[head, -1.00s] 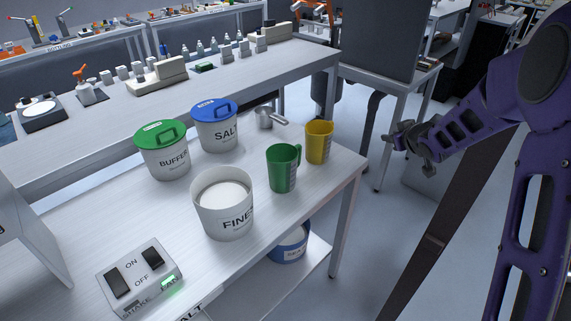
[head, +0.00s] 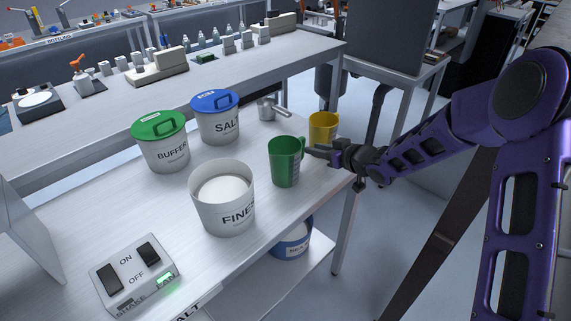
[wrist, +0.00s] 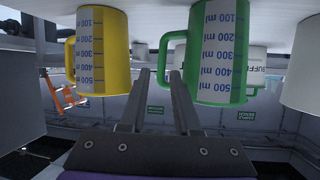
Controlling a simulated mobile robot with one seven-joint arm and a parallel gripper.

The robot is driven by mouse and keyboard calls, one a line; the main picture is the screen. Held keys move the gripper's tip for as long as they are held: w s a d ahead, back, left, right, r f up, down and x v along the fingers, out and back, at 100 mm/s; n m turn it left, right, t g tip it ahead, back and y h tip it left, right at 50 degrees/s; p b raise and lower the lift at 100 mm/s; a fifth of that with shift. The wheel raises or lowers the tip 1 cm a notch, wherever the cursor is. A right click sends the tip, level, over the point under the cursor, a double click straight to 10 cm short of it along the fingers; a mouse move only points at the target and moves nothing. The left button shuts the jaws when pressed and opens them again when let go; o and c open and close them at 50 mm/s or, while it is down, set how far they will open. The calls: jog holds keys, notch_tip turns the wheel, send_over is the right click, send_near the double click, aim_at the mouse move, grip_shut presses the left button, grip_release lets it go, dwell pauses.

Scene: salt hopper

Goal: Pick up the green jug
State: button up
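The green jug (head: 284,162) stands upright on the white table, its handle on the right side towards my gripper. In the wrist view the green jug (wrist: 218,50) appears upside down, at right of centre, with its measuring scale showing. My gripper (head: 312,150) reaches in from the right at the jug's handle. In the wrist view the two fingers of my gripper (wrist: 160,72) are apart, and the handle shows at and between their tips. I cannot tell whether they touch it. The yellow jug (head: 323,127) stands just behind my gripper, partly hidden by it.
A white FINES tub (head: 222,212) stands left of the green jug. BUFFER (head: 164,153) and SALT (head: 219,128) tubs with lids and a metal scoop (head: 268,109) stand behind. A switch box (head: 135,275) is at front left. The table's right edge lies under my arm.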

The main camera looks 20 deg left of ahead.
aim_at(302, 156)
jog(key=x, duration=0.3)
jog(key=b+x, duration=0.1)
jog(key=x, duration=0.2)
jog(key=shift+s+a+f, duration=0.1)
jog(key=shift+a+f, duration=0.05)
jog(key=shift+f, duration=0.25)
grip_shut()
jog(key=shift+r, duration=0.1)
dwell(1.0)
